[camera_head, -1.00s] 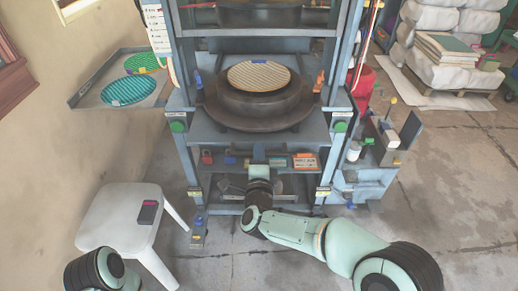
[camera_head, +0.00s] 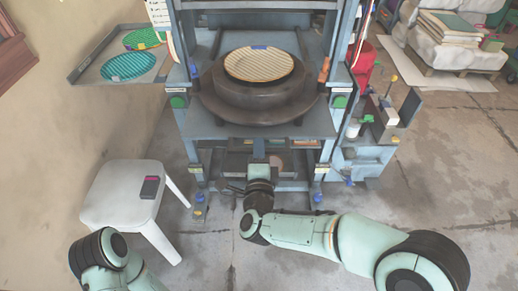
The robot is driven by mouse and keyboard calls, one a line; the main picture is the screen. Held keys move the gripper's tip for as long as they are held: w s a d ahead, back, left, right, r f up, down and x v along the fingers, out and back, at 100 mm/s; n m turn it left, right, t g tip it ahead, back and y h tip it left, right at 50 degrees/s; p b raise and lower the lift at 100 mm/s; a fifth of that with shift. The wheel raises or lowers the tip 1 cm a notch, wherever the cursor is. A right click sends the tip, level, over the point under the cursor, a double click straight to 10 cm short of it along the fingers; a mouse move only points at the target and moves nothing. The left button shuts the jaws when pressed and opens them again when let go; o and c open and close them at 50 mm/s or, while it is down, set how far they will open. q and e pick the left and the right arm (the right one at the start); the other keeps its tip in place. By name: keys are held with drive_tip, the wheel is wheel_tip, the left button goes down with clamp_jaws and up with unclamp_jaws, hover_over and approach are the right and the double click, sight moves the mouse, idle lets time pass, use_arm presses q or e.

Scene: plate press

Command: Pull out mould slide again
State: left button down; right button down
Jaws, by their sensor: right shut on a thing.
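The mould slide (camera_head: 190,128) is a grey-blue plate in the press frame, sticking out towards me. It carries a dark round mould (camera_head: 260,100) with a yellowish patterned disc (camera_head: 258,64) on top, marked by a small blue tab. My right gripper (camera_head: 258,160) is at the slide's front edge, low and near the middle. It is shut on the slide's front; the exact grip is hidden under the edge. Only a link of my left arm shows at the bottom left; its gripper is out of view.
A white stool (camera_head: 125,200) with a dark phone-like item (camera_head: 149,188) stands at left. A side tray (camera_head: 90,72) holds green and teal discs. A side bench (camera_head: 368,150) with small parts stands right of the press. The floor in front is clear.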

drive_tip(key=c, duration=1.4)
unclamp_jaws()
